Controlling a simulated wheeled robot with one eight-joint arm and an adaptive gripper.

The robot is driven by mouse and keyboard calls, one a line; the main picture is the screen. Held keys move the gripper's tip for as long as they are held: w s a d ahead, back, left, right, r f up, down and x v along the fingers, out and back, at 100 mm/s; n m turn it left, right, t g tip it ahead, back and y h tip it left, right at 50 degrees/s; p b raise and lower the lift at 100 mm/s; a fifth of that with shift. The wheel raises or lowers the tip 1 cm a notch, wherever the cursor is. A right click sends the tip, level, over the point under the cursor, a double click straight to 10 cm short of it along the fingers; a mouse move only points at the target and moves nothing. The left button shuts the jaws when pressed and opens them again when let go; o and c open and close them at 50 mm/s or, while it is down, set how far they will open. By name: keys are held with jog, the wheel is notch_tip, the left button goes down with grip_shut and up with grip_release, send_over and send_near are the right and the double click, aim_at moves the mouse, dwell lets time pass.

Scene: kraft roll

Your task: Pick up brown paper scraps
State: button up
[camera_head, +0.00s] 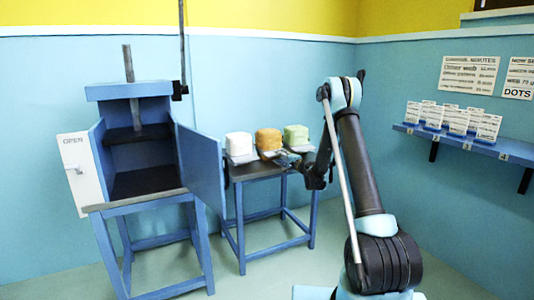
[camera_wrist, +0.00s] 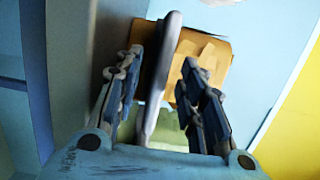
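The brown paper scraps (camera_head: 269,140) form a block-like stack in the middle of three on a small blue-legged table (camera_head: 262,170). In the wrist view the brown scraps (camera_wrist: 205,53) lie beyond my fingertips. My gripper (camera_head: 290,158) is at the table's right side, close to the green stack; it partly hides what is behind it. In the wrist view my gripper (camera_wrist: 160,75) has its two fingers spread apart. A pale grey upright edge shows between them; I cannot tell what it belongs to or whether a finger touches it.
A white stack (camera_head: 239,144) stands left of the brown one and a green stack (camera_head: 296,135) right of it. A blue press-like box (camera_head: 140,150) with its door (camera_head: 201,168) swung open stands left. A wall shelf (camera_head: 490,146) with white cards is at right.

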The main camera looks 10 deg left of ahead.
jog(key=shift+x, duration=0.9)
grip_shut()
jog(key=shift+r, duration=0.1)
